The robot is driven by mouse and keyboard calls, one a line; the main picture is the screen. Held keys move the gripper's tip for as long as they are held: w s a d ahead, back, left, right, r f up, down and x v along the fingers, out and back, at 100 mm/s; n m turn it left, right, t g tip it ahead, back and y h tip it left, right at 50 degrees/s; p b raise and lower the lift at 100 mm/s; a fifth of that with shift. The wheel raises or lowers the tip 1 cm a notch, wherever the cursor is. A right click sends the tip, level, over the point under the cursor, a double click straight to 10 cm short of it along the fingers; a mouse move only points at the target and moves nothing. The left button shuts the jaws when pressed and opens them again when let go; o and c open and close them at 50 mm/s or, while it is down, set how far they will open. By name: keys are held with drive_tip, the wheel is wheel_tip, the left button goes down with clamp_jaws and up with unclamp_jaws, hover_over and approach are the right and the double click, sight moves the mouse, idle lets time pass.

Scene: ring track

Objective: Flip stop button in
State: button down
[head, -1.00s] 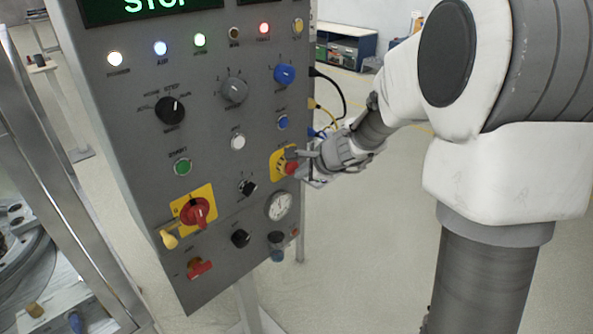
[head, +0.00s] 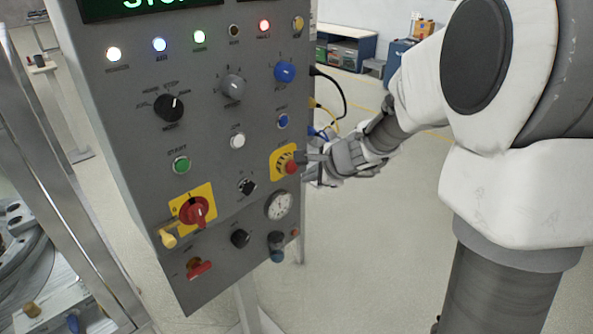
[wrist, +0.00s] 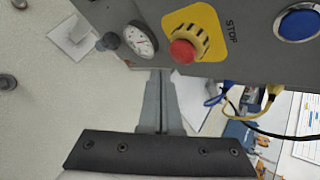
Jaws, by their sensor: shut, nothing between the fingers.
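The stop button (head: 291,167) is a red mushroom knob on a yellow plate at the right edge of the grey control panel (head: 215,130). In the wrist view the red knob (wrist: 183,52) sits in a ridged yellow collar, with the word STOP printed beside it. My gripper (head: 308,158) is shut and empty, just right of the button in the head view. In the wrist view its fingertips (wrist: 161,72) point at the panel's edge, below and left of the knob, and appear apart from it.
A round gauge (wrist: 140,40) and a blue button (wrist: 299,24) flank the stop button in the wrist view. Cables (head: 325,120) hang from the panel's right side. A red rotary switch (head: 195,211) is lower left.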

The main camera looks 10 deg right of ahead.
drive_tip(key=s+d, duration=0.1)
drive_tip(key=s+d+b, duration=0.1)
drive_tip(key=s, duration=0.1)
drive_tip(key=shift+s+d, duration=0.3)
drive_tip(key=s+a+r+n+g+p, duration=0.1)
drive_tip(key=s+a+r+n+p, duration=0.2)
drive_tip(key=s+r+n, duration=0.25)
drive_tip(key=s+a+r+n+g+p, duration=0.1)
drive_tip(key=s+a+r+n+p, duration=0.2)
drive_tip(key=s+r+n, duration=0.3)
drive_tip(key=s+d+r+n+h+p, duration=0.1)
drive_tip(key=s+d+r+n+p, duration=0.1)
drive_tip(key=s, duration=0.4)
drive_tip(key=s+d+r+n+h+p, duration=0.2)
drive_tip(key=s+d+r+n, duration=0.1)
drive_tip(key=s, duration=0.4)
drive_tip(key=shift+s+r+n+g+h, duration=0.3)
drive_tip(key=shift+r+n, duration=0.45)
drive_tip(key=shift+n, duration=0.4)
